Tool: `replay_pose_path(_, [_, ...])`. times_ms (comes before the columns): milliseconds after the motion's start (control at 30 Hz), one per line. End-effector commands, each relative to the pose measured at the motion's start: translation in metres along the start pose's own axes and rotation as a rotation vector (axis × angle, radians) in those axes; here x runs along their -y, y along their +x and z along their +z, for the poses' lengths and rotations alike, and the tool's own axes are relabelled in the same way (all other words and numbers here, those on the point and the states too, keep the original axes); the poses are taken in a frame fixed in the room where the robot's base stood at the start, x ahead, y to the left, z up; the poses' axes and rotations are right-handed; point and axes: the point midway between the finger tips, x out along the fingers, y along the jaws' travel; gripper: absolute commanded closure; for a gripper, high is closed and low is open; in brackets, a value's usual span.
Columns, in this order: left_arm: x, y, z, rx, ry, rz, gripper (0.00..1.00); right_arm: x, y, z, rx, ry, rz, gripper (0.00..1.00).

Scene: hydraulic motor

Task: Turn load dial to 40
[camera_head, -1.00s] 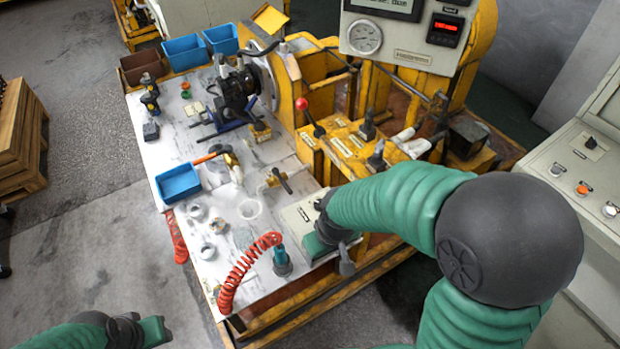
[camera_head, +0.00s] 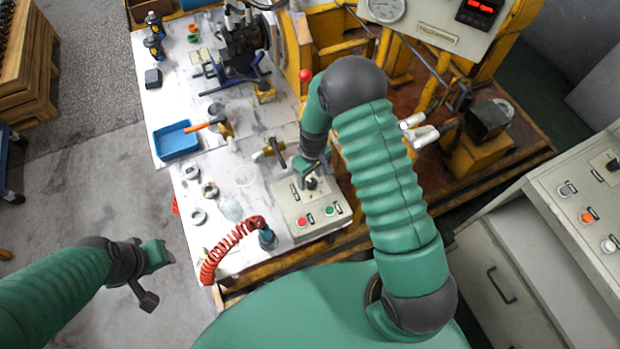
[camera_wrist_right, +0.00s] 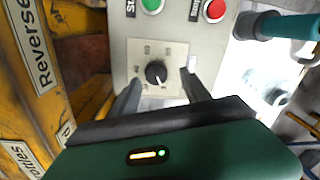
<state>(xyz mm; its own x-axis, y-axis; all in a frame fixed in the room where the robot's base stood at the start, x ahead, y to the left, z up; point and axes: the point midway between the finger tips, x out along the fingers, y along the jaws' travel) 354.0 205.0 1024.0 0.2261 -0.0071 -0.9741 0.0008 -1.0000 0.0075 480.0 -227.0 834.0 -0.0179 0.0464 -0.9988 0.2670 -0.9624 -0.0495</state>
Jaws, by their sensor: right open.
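The load dial is a black round knob on a pale square plate in the right wrist view (camera_wrist_right: 155,72). In the head view the knob (camera_head: 312,184) sits on a light grey control box (camera_head: 330,193), above a red and a green button. My right gripper (camera_head: 308,170) is over the box. In the right wrist view its two fingers (camera_wrist_right: 164,88) are apart, one on each side of the dial plate, and hold nothing. The dial markings are too small to read surely. My left gripper (camera_head: 165,277) is open and empty, over the floor at lower left.
A red coiled hose (camera_head: 230,245) lies left of the box. Metal rings (camera_head: 209,189) and a blue tray (camera_head: 175,141) are on the white tabletop. A red-knobbed lever (camera_head: 305,75) stands behind my right arm. A grey console (camera_head: 590,205) is at right.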

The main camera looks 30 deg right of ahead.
Motion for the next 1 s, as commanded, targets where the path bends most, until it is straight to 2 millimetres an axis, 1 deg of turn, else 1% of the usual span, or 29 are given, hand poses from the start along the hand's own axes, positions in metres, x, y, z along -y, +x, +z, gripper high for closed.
replay_pose_path(33, [0.0, -0.001, 0.0, 0.0, 0.0, 0.0, 0.64, -0.001, 0.007, 0.001, 0.001, 0.002, -0.001, 0.45])
replay_pose_path(100, [0.0, -0.002, -0.001, 0.0, 0.0, 0.0, 0.64, -0.001, 0.015, 0.001, -0.001, 0.002, -0.001, 0.45])
replay_pose_path(167, [0.0, -0.002, -0.001, 0.0, 0.001, 0.0, 0.64, -0.002, 0.019, 0.001, -0.001, 0.002, -0.001, 0.45])
replay_pose_path(433, [0.0, -0.001, -0.001, -0.001, 0.001, 0.0, 0.64, 0.0, 0.021, 0.0, -0.002, 0.001, 0.001, 0.45])
replay_pose_path(833, [0.0, -0.001, -0.001, -0.001, 0.001, 0.0, 0.64, 0.001, 0.02, 0.0, -0.002, 0.0, -0.001, 0.97])
replay_pose_path(867, [0.0, -0.001, -0.001, -0.001, 0.001, 0.0, 0.64, 0.001, 0.02, 0.0, -0.002, 0.0, -0.001, 1.0])
replay_pose_path(1000, [0.0, -0.001, -0.001, -0.001, 0.001, 0.0, 0.64, 0.001, 0.02, 0.0, -0.002, 0.002, -0.001, 1.0])
